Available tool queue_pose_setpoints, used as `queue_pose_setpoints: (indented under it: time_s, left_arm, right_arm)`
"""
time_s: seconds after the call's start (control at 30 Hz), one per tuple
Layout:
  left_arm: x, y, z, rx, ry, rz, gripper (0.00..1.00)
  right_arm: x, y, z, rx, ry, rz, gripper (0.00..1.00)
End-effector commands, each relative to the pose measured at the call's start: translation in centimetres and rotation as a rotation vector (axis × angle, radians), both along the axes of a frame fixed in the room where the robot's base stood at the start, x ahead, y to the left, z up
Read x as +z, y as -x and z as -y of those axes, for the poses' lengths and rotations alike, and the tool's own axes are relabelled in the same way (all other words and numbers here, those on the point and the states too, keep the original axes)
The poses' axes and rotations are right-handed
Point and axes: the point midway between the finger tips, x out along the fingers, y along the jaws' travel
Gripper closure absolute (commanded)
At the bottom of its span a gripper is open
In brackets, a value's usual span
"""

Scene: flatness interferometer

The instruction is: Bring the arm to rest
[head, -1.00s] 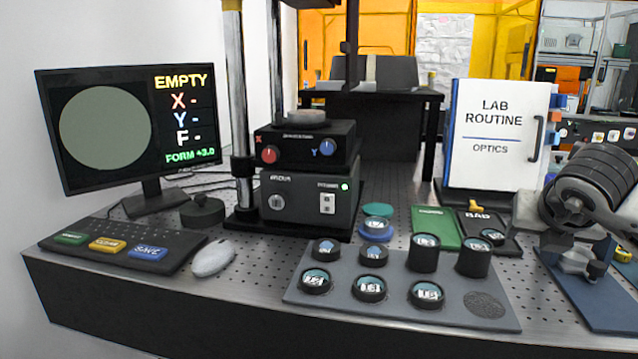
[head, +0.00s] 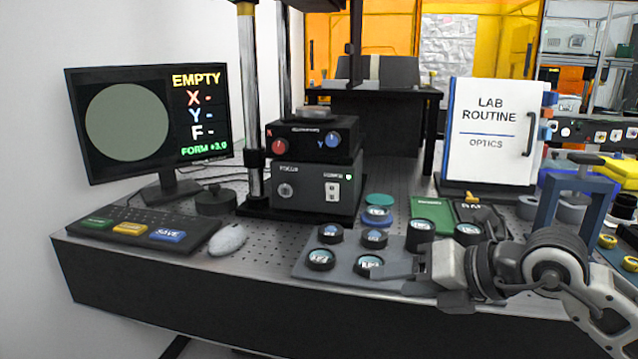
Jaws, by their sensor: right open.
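My right gripper (head: 390,274) is open and empty. Its arm comes in from the right, and the dark fingers reach left over the grey tray (head: 303,270) at its front right. They lie close to a black-ringed disc (head: 369,264); I cannot tell whether they touch it. The gripper and wrist hide the tray's right front part. My left gripper is not in view.
The instrument (head: 312,188) stands behind the tray. A monitor (head: 128,122) reading EMPTY, a keypad (head: 100,238) and a mouse (head: 228,239) are at left. A green mat (head: 430,207), a LAB ROUTINE board (head: 490,165) and a blue frame (head: 548,207) are near my right arm.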

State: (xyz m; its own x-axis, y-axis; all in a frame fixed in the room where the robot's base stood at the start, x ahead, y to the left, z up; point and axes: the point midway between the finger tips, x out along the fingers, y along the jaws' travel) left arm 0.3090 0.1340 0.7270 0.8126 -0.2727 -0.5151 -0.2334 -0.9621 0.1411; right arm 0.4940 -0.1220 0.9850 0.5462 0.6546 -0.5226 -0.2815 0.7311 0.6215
Motion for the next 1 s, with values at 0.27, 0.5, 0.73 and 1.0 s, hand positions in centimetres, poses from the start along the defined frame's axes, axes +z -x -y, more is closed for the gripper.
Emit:
queue_pose_setpoints:
  time_s: [0.27, 0.5, 0.73, 1.0]
  left_arm:
    - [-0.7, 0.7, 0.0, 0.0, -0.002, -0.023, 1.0]
    - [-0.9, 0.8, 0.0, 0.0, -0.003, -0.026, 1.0]
    - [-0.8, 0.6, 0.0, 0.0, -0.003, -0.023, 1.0]
    - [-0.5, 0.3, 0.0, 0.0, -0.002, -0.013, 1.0]
  right_arm:
    - [9.0, 5.8, -5.8, 0.04, -1.126, -0.001, 0.42]
    - [3.3, 3.4, 5.8, -0.738, -1.811, -0.174, 0.42]
    - [-11.7, 8.5, 11.1, -1.584, -1.835, -0.509, 0.42]
    - [-20.1, 16.6, 10.4, -2.069, -1.596, -0.819, 0.42]
